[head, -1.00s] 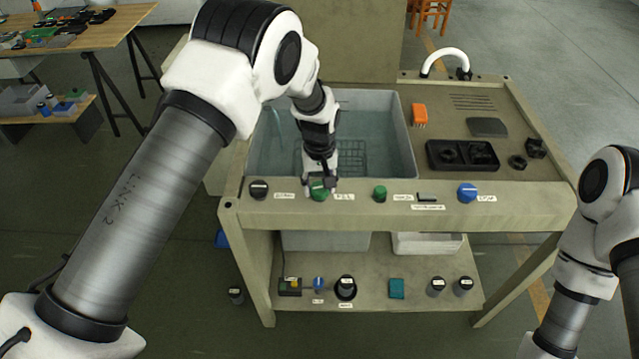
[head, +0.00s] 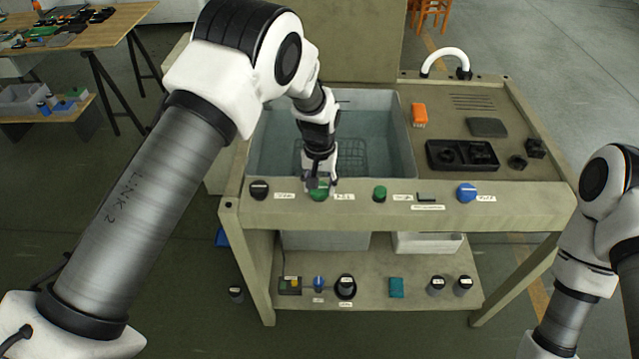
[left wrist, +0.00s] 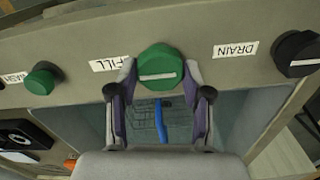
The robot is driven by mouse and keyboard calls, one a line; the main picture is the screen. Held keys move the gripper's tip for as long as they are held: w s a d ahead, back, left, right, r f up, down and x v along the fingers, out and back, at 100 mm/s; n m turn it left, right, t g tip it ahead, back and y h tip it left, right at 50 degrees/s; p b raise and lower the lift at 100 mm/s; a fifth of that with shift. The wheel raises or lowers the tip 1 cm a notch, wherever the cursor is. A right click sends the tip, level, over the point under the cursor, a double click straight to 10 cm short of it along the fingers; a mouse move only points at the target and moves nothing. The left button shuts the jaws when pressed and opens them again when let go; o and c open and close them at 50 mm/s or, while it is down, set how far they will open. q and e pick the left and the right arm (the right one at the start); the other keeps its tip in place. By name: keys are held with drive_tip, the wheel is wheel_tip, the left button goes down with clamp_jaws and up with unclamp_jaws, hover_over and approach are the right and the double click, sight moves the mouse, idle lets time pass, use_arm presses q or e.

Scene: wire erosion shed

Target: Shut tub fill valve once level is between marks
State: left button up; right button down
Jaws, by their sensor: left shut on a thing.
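The tub (head: 400,135) is a grey basin set into the bench, holding bluish water with a wire grid under it. Level marks cannot be made out. The green fill valve knob (left wrist: 160,66) is on the bench's front rail beside the FILL label (left wrist: 110,63). My left gripper (head: 319,184) is shut on this knob, with one finger on each side in the left wrist view (left wrist: 159,85). The knob's white line lies nearly level across its face there. In the head view the gripper partly hides the knob (head: 319,195). My right gripper is out of view.
A black DRAIN knob (head: 259,190) is left of the fill knob. Another green knob (head: 379,194) and a blue knob (head: 467,193) are to its right. A blue strip (left wrist: 160,122) shows in the tub. A black tray (head: 462,156) sits on the bench top.

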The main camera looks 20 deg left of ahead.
sight(320, 187)
use_arm(q)
drive_tip(key=o, duration=1.2)
drive_tip(key=shift+c, duration=0.2)
drive_tip(key=shift+r, duration=0.1)
wheel_tip(320, 187, up, 12)
